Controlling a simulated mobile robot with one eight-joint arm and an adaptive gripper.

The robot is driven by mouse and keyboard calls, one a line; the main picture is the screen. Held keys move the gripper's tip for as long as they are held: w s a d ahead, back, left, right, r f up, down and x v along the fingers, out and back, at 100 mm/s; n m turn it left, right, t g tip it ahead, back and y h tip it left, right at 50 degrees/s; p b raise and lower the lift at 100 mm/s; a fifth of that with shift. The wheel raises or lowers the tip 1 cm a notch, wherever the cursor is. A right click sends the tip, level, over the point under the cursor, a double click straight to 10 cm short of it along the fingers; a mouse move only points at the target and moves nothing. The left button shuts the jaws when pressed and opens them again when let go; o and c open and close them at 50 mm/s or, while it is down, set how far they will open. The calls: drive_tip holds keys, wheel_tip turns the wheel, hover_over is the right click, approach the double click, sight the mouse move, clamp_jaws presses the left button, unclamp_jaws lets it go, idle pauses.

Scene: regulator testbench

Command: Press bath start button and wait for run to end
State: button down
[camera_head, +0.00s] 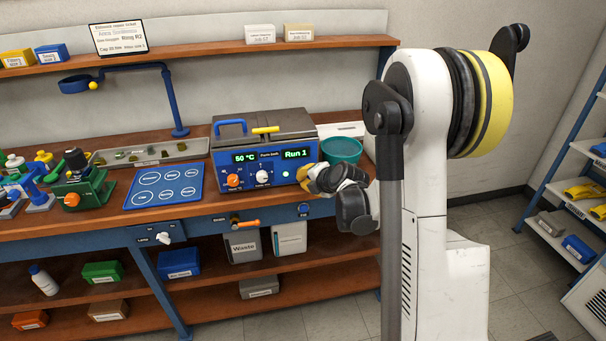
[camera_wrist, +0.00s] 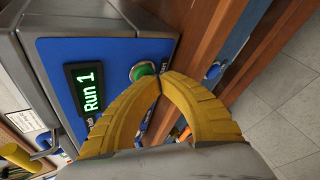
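The blue-fronted bath (camera_head: 262,155) stands on the bench. Its displays read "50 °C" and "Run 1". The start button shows as a small pale green light (camera_head: 286,173) at the right of the front panel in the head view. In the wrist view it is a round green button (camera_wrist: 143,70) beside the "Run 1" display (camera_wrist: 88,90). My gripper (camera_head: 308,178) is just right of the panel. In the wrist view its yellow fingers (camera_wrist: 160,80) meet at the tips, with nothing between them, right at the button's edge. I cannot tell whether they touch it.
A teal bowl (camera_head: 342,149) stands behind my gripper, right of the bath. A blue mat with marked circles (camera_head: 165,186) and a tray of small parts (camera_head: 150,153) lie to the left. An orange-handled valve (camera_head: 246,224) sits on the bench's front edge below the bath.

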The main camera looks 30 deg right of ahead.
drive_tip(key=shift+s+a, duration=0.2)
drive_tip(key=shift+s, duration=0.5)
drive_tip(key=shift+s, duration=0.15)
drive_tip(key=s, duration=0.2)
drive_tip(key=s+a+b, duration=0.1)
drive_tip(key=s, duration=0.1)
drive_tip(key=shift+s+a, duration=0.2)
drive_tip(key=shift+s, duration=0.05)
idle(0.5)
drive_tip(key=s+a+r+m+g, duration=0.1)
drive_tip(key=s+a+r+m, duration=0.45)
drive_tip(key=a, duration=0.25)
drive_tip(key=s+a+r+m+g, duration=0.1)
drive_tip(key=s+a+m, duration=0.3)
drive_tip(key=s+m, duration=0.4)
drive_tip(key=s+a+r+m+g, duration=0.2)
drive_tip(key=s+a+m, duration=0.3)
drive_tip(key=s+m, duration=0.3)
drive_tip(key=s+r, duration=0.1)
drive_tip(key=s, duration=0.2)
drive_tip(key=shift+s+a, duration=0.25)
drive_tip(key=shift+s, duration=0.15)
drive_tip(key=shift+r, duration=0.1)
idle(2.8)
